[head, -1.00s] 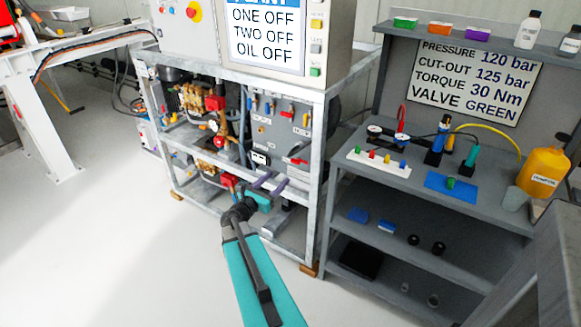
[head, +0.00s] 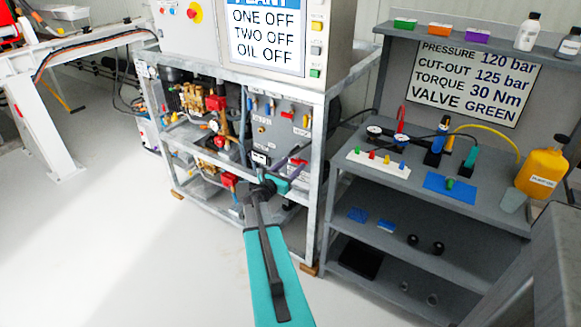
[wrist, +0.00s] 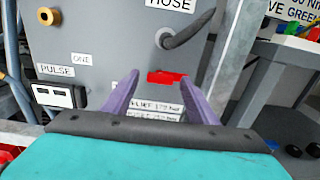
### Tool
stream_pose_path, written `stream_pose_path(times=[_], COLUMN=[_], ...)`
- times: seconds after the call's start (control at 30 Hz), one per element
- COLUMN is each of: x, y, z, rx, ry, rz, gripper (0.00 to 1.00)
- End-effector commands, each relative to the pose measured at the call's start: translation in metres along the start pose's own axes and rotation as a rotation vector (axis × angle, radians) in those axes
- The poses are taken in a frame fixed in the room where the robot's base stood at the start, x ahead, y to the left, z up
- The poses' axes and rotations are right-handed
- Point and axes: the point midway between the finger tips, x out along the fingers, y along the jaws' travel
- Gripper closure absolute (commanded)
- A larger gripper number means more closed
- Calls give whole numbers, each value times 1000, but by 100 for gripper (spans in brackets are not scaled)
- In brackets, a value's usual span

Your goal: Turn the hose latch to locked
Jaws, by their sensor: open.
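A red latch (wrist: 167,77) lies roughly level on the grey panel (wrist: 95,35), below the HOSE label (wrist: 172,4) and the end of a dark hose (wrist: 188,32). I take it for the hose latch; its markings are too small to read. My gripper (wrist: 172,76) is open, and its two purple fingers show on either side of the latch in the wrist view, with no contact visible. In the head view my gripper (head: 300,152) is at the right part of the panel, partly covering the red latch area.
A grey frame post (wrist: 232,60) stands just right of my fingers. A PULSE counter (wrist: 55,94) and a brass fitting (wrist: 46,17) are to the left. Printed labels (wrist: 155,108) sit below the latch. A grey shelf bench (head: 400,180) stands at the right.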

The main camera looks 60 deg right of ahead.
Motion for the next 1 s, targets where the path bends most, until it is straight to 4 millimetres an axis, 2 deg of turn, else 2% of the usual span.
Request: stream_pose_path(times=[0.37, 0.6, 0.63, 0.7, 1.0], x=[3, 3, -16, -3, 4], y=[0, 0, -2, 0, -1], z=[0, 0, 2, 0, -1], rx=[0, 0, -1, 1, 30], ry=[0, 0, 1, 0, -1], rz=[-1, -1, 5, 1, -1], gripper=[47, 87, 88, 88, 88])
